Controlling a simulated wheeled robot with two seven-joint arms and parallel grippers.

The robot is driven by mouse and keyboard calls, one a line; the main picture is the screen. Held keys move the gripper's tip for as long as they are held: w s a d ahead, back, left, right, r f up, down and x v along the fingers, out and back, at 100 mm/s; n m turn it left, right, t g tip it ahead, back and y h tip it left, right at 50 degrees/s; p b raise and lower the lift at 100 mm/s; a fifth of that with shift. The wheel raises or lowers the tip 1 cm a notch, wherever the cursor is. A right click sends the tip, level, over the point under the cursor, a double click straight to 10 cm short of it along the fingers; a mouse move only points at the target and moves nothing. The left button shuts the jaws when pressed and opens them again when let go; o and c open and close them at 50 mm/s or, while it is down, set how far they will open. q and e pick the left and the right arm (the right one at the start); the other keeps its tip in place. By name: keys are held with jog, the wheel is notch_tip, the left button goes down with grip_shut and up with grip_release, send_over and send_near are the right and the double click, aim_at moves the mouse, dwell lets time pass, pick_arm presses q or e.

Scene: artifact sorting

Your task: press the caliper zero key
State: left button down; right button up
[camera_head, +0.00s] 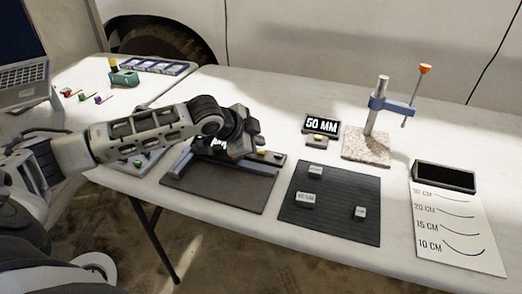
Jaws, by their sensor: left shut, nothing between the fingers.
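The caliper (250,166) appears to be the grey rail device on a dark base mat (215,190), left of centre on the table. My left gripper (238,148) is over the middle of it, with its fingers shut and nothing visible between them. A small yellow key-like spot (262,152) shows just right of the fingers. I cannot tell which part is the zero key, or whether the fingertips touch the caliper. My gripper and wrist hide part of the device. My right gripper is not in view.
A dark ribbed mat (335,222) holds several small grey blocks. Behind it stand a "50 MM" display (321,125) and a stand on a stone base (366,150). A black tray (444,176) and a curve chart (460,230) lie at right. A laptop (25,75) is at far left.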

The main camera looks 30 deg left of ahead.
pick_arm(q)
jog(key=shift+f, duration=0.15)
jog(key=shift+f, duration=0.3)
jog(key=shift+f+p, duration=0.35)
dwell(0.5)
dwell(0.4)
jog(key=shift+r+p, duration=0.8)
jog(key=shift+p, duration=0.35)
notch_tip(320, 180, up, 5)
jog(key=p, duration=0.6)
